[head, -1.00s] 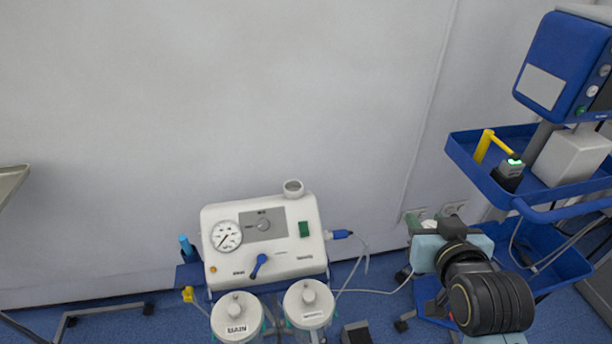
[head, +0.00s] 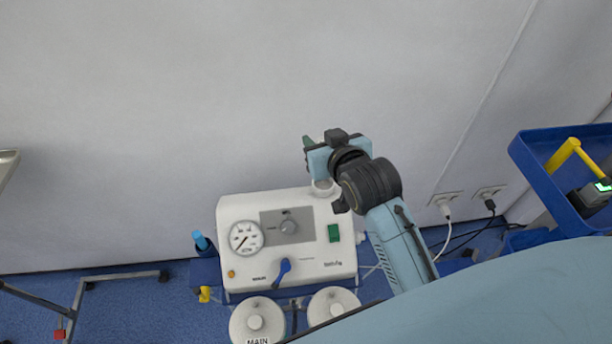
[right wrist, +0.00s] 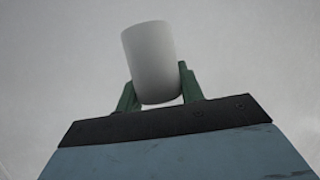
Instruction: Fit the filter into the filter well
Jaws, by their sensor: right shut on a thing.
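The white cylindrical filter (right wrist: 150,60) is held between the two green fingers of my right gripper (right wrist: 158,92) in the right wrist view, and it leans slightly. In the head view my right gripper (head: 308,148) is above the back right corner of the white suction unit (head: 262,275). The filter is not clearly visible there. The round white filter well (head: 324,187) stands on top of the unit at that corner, just below the gripper and partly hidden by it. I cannot tell how far the filter is above the well. My left gripper is not in view.
Two jars with white lids (head: 257,322) stand in front of the unit. A blue trolley shelf (head: 560,190) with a yellow handle (head: 563,154) is at the right. The wall is close behind the unit, with sockets (head: 446,205) low on it.

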